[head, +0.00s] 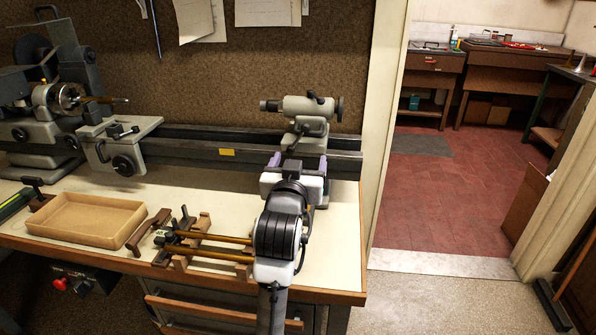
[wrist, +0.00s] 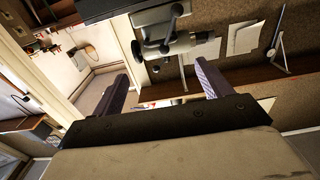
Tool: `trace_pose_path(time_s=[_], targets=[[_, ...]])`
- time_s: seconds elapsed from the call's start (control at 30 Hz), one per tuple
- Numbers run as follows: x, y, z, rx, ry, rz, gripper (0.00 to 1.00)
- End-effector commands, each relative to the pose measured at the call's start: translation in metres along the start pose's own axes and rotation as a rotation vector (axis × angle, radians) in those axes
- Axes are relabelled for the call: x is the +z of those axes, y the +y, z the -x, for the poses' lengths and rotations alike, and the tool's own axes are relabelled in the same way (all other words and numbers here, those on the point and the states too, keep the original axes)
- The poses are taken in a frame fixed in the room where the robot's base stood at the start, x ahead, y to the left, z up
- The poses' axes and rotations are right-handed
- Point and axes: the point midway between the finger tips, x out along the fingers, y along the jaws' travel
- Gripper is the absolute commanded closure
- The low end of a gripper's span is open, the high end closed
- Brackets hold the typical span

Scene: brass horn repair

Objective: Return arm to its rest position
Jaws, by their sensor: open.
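My gripper (head: 298,164) is open at the right end of the bench, with its two purple-grey fingers spread in front of the lathe's tailstock (head: 306,112). In the wrist view my gripper (wrist: 162,72) shows its two fingers apart with nothing held between them. The tailstock (wrist: 165,38) lies beyond the fingers there, near the upper middle. I cannot tell the exact gap between the fingers and the tailstock. My arm stretches forward over the bench's front edge and hides part of the bench top.
The lathe bed (head: 190,150) runs along the back of the bench (head: 335,265). A shallow tan tray (head: 88,238) and a wooden rack with brass tubes (head: 215,254) stand left of my arm. A doorway (head: 430,210) with red floor opens at right.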

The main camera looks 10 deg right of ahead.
Motion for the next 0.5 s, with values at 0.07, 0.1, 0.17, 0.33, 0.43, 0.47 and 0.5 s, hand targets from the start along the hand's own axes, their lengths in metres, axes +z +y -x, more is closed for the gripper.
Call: trace_pose_path(time_s=[0.07, 0.1, 0.17, 0.33, 0.43, 0.47, 0.5], targets=[[0.0006, -0.0002, 0.0066, -0.001, 0.001, 0.000, 0.22], [0.0006, -0.0002, 0.0084, -0.001, 0.000, 0.000, 0.22], [0.0004, -0.0002, 0.0102, -0.001, 0.000, 0.000, 0.22], [0.0000, -0.0002, 0.0108, -0.001, -0.001, 0.000, 0.22], [0.0000, -0.0002, 0.0106, -0.001, 0.000, 0.000, 0.22], [0.0000, -0.0001, 0.0106, -0.001, 0.000, 0.000, 0.22], [-0.0022, -0.0037, 0.0113, -0.008, 0.008, 0.001, 0.22]])
